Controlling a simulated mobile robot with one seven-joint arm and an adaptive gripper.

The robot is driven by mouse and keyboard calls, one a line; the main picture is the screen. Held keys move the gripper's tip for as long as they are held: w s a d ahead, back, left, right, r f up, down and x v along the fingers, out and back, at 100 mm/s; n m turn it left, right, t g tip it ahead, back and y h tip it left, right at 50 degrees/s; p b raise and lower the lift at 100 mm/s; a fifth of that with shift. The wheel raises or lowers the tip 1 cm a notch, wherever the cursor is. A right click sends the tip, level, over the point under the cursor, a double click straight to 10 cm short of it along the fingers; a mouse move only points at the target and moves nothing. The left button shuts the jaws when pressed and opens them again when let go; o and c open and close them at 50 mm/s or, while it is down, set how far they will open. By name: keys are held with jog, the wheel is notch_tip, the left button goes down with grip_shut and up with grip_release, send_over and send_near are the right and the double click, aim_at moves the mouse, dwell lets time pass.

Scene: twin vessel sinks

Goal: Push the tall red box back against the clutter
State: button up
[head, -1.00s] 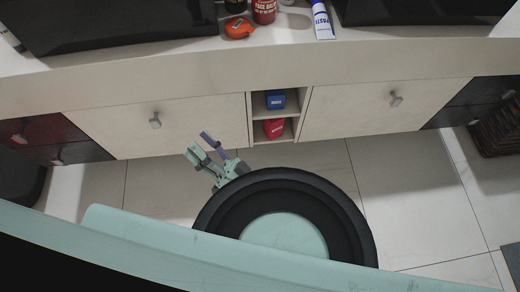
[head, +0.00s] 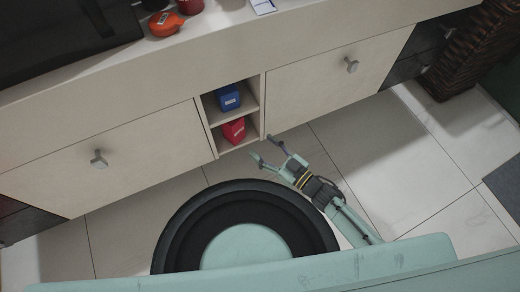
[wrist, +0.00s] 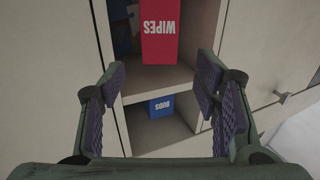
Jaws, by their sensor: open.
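The tall red box (head: 234,131), lettered WIPES, stands in the lower compartment of the open cubby between two cabinet doors. In the wrist view, which looks upside down, the red box (wrist: 172,30) is at the top centre, beyond my fingertips. Some clutter (wrist: 124,28), blue and brown, shows dimly behind and left of it there; its shapes are unclear. My gripper (head: 264,149) is open and empty in front of the cubby, just right of and below the red box in the head view. In the wrist view my gripper (wrist: 160,85) spans the cubby opening, apart from the box.
A blue box (head: 228,98), lettered BUDS, stands in the upper compartment; it also shows in the wrist view (wrist: 160,106). A shelf board (wrist: 158,83) separates the compartments. Cabinet doors with knobs (head: 98,160) flank the cubby.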

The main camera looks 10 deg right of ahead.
aim_at(239, 128)
jog(key=x, duration=1)
jog(key=shift+w+a, duration=0.2)
jog(key=shift+c, duration=0.6)
jog(key=c, duration=0.8)
jog(key=shift+w+a, duration=0.25)
jog(key=shift+w, duration=0.45)
jog(key=shift+w+a, duration=0.2)
jog(key=shift+w, duration=0.5)
jog(key=shift+w+a, duration=0.25)
jog(key=shift+w, duration=0.45)
jog(key=shift+c, duration=0.2)
jog(key=o, duration=1.3)
